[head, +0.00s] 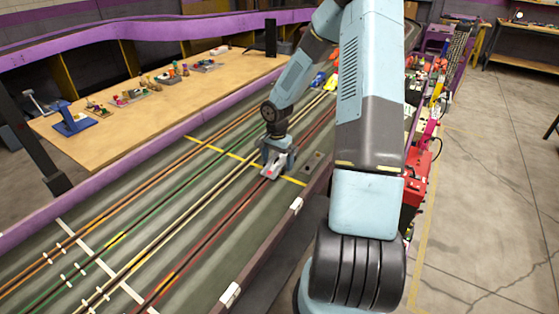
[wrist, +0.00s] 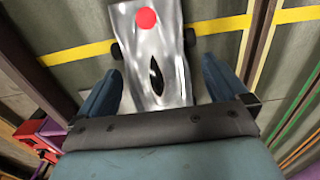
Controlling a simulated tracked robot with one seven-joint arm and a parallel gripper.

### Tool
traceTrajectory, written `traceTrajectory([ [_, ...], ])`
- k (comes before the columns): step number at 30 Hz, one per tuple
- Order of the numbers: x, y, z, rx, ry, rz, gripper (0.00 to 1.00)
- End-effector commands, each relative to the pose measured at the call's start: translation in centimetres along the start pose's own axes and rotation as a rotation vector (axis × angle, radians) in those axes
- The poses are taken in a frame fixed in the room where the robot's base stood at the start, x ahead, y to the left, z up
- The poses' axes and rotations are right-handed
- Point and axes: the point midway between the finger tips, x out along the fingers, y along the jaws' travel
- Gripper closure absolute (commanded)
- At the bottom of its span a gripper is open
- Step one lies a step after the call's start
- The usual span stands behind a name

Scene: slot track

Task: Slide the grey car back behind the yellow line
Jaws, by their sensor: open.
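The grey car (head: 271,169) sits on the red-lined lane of the slot track, with a red dot near one end. In the wrist view the grey car (wrist: 150,45) lies across the yellow line (wrist: 80,53), its red-dot end past the line on the side away from my gripper. The yellow line also shows in the head view (head: 235,155). My gripper (head: 277,158) is down over the car. In the wrist view my gripper (wrist: 160,72) is open, one finger on each side of the car's near end.
A white line (head: 90,250) crosses the lanes at lower left. A yellow car (head: 330,82) and a blue car (head: 317,80) stand farther up the track. A wooden table (head: 150,120) with small models stands left. Red items (head: 418,165) line the right side.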

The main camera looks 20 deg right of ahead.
Motion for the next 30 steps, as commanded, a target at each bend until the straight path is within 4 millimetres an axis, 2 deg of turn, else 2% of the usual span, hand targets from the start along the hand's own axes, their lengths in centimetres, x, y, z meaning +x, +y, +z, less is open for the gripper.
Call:
traceTrajectory([
  [11,0.49,0.02,-0.02,-0.001,0.0,0.0,0.0],
  [30,0.46,0.05,-0.05,0.0,0.0,0.0,0.6],
])
